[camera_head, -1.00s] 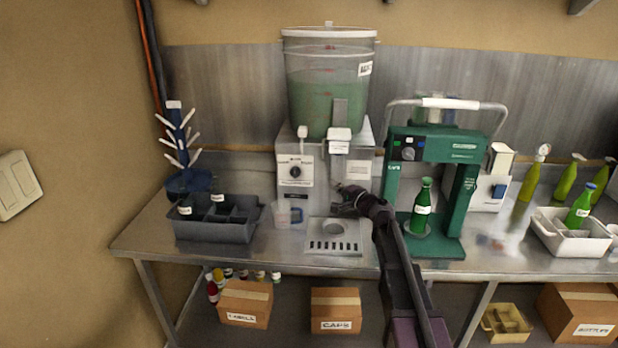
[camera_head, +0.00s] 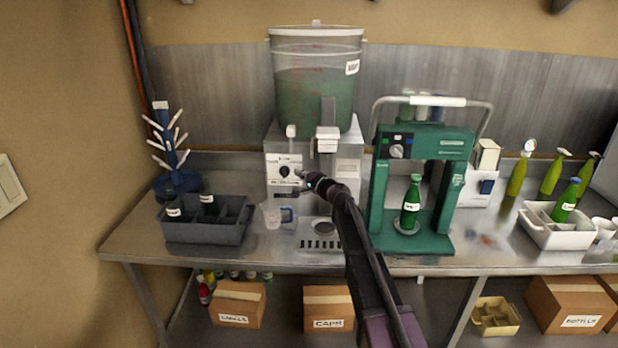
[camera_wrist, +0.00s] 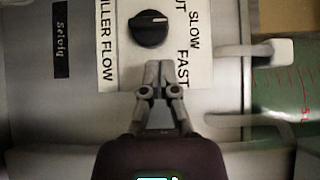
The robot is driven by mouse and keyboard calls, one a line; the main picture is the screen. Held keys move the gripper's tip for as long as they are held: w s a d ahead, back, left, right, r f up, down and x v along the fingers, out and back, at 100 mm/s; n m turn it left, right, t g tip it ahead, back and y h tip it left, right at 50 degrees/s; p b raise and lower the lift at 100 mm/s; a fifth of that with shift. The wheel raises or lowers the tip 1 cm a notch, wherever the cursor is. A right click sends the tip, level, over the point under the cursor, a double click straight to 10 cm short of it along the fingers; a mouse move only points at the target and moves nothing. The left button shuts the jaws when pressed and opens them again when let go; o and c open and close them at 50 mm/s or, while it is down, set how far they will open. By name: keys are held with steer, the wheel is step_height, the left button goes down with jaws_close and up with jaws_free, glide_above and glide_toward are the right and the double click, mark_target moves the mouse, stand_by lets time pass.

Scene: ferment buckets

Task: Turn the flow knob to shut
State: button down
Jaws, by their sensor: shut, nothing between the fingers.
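The flow knob (camera_head: 285,171) is a round black knob on the white label panel at the front of the grey filler, under the bucket of green liquid. In the wrist view the knob (camera_wrist: 149,29) carries a white pointer line that points right in the picture, toward the word SLOW. The label (camera_wrist: 188,50) reads FILLER FLOW, SLOW, FAST and a partly hidden word ending in UT. My gripper (camera_wrist: 158,66) is shut and empty, its tips just below the knob in the wrist view. In the head view my gripper (camera_head: 302,175) is right of the knob. Contact cannot be told.
A white tap lever (camera_wrist: 268,52) sticks out beside the panel. A measuring jug (camera_head: 277,214) and drip tray (camera_head: 320,243) are below the filler. The green capping machine (camera_head: 430,145) with a bottle stands to the right, a grey crate (camera_head: 207,232) to the left.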

mark_target(284, 172)
steer(key=shift+a, duration=1.2)
steer(key=shift+d+r, duration=0.1)
steer(key=shift+d, duration=0.05)
steer(key=shift+p, duration=0.3)
